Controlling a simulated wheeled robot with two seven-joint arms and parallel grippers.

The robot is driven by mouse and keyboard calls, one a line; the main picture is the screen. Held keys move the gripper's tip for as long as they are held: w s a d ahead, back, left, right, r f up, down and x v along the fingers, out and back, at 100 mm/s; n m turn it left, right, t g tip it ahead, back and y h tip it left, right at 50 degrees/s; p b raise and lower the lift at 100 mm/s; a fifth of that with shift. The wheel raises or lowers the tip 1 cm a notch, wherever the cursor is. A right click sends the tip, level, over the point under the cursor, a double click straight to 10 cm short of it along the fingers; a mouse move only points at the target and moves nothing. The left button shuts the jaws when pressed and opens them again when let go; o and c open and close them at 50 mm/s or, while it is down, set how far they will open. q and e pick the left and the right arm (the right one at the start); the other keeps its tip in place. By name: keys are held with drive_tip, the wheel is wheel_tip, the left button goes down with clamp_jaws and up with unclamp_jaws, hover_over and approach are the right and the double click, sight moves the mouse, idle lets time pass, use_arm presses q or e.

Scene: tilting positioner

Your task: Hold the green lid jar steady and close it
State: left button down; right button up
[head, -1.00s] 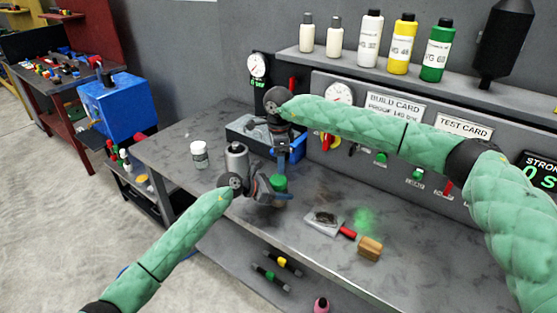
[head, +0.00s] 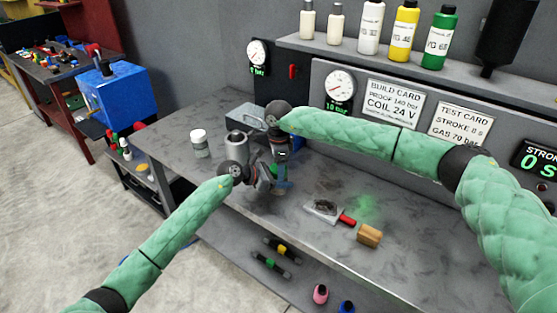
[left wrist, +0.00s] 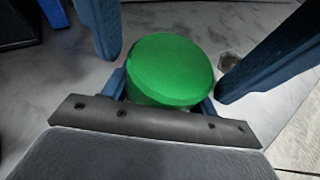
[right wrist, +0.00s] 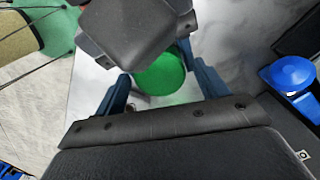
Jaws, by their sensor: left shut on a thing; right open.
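The jar with the green lid shows between my grippers; its round green lid (left wrist: 172,68) fills the middle of the left wrist view. The lid also shows in the right wrist view (right wrist: 162,78), partly covered by my left gripper's dark body. My left gripper (head: 277,187) is shut on the jar from the side, just above the bench. My right gripper (head: 281,163) points down over the jar. Its blue fingers are open on either side of the lid (right wrist: 155,92) and apart from it. The jar's body is mostly hidden, and how the lid seats cannot be told.
A gauge panel rises behind.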

drive_tip(key=c, duration=1)
drive_tip(key=shift+m, duration=1.5)
drive_tip(key=shift+c, duration=0.2)
drive_tip(key=o, duration=1.1)
drive_tip(key=shift+c, duration=0.2)
drive_tip(key=shift+r, duration=2.3)
